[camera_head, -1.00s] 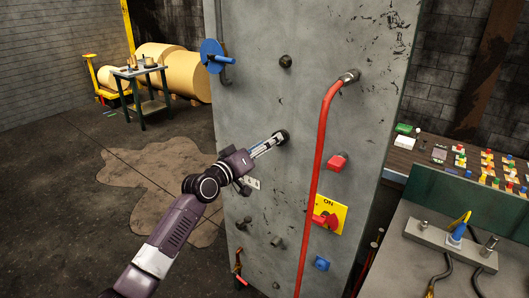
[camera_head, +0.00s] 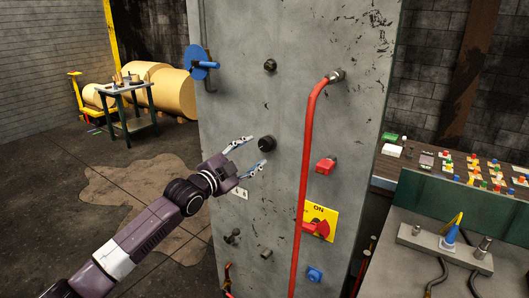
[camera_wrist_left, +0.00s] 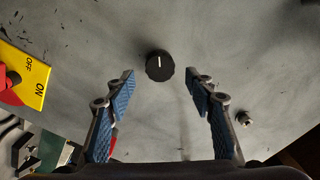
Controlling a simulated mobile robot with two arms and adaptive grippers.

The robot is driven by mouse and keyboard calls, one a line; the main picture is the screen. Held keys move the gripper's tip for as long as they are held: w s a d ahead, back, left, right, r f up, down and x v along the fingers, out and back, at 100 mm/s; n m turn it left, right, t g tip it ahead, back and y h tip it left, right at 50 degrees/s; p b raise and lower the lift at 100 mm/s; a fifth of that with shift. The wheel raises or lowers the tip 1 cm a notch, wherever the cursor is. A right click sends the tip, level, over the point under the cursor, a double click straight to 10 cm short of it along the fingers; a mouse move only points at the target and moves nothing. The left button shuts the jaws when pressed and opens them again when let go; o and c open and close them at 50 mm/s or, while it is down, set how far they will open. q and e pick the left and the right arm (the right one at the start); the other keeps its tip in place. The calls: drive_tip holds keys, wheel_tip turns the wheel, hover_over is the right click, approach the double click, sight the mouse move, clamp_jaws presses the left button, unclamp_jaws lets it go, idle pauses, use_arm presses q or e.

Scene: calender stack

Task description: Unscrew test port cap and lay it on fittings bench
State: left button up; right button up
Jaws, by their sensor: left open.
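A round black knob or cap (camera_head: 266,143) with a white line on its face sticks out of the grey upright panel (camera_head: 240,100). It also shows in the left wrist view (camera_wrist_left: 160,66), just beyond and between the fingertips. My left gripper (camera_head: 246,157) is open and empty, its fingers spread just left of and below the black knob, apart from it. Another dark cap (camera_head: 270,65) sits higher on the panel. I cannot tell which one is the test port cap. My right gripper is not in view.
A red hose (camera_head: 309,150) runs down the panel, right of the knob. A yellow ON plate (camera_head: 320,221) with a red handle is lower right. A small bench (camera_head: 127,89) stands far left; a grey bench (camera_head: 430,274) with a fixture stands right. Floor between is clear.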

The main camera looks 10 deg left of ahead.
sight(264, 145)
use_arm(q)
drive_tip(key=b+x, duration=0.2)
drive_tip(key=x, duration=0.4)
drive_tip(key=shift+f+b, duration=0.1)
drive_tip(key=shift+b, duration=0.25)
drive_tip(key=shift+w+d, duration=0.15)
drive_tip(key=shift+w, duration=0.3)
drive_tip(key=c, duration=1)
drive_tip(key=shift+c, duration=0.6)
drive_tip(key=shift+n, duration=1.2)
